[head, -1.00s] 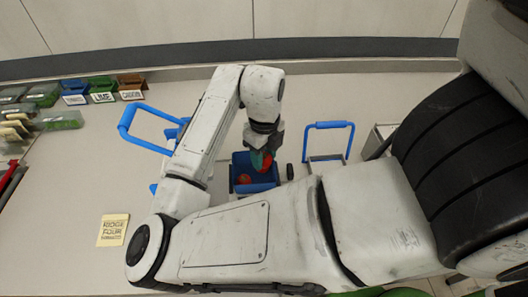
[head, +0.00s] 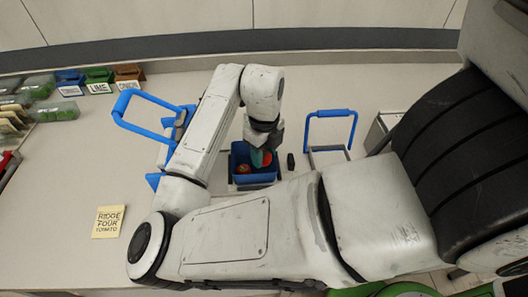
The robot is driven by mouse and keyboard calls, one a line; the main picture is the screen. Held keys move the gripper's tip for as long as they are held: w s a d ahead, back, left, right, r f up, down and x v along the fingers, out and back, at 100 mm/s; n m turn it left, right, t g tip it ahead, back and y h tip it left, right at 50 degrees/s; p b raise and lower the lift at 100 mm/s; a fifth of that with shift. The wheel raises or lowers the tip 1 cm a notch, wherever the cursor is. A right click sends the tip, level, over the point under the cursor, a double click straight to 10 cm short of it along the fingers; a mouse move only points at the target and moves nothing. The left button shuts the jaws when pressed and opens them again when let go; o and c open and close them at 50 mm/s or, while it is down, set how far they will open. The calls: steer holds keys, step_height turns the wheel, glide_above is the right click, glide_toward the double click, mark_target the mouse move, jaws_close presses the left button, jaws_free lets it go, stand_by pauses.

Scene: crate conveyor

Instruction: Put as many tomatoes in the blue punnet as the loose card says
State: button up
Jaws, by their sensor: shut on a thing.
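The blue punnet (head: 255,181) sits on the counter in the middle of the head view, below my forearm. A red tomato (head: 243,168) shows inside it at the left. The gripper hides part of the punnet's inside, so I cannot tell whether more tomatoes lie there. The loose yellow card (head: 108,221) lies flat on the counter at the left; it seems to read "RIDGE FOUR TOMATO".
A blue-handled frame (head: 143,118) stands left of my arm and another (head: 330,128) right of the punnet. A small dark object (head: 290,160) is beside the punnet.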

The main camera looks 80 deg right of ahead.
steer(key=o, duration=1.1)
steer(key=shift+r, duration=0.1)
steer(key=shift+r+p, duration=2.5)
steer(key=shift+r, duration=0.95)
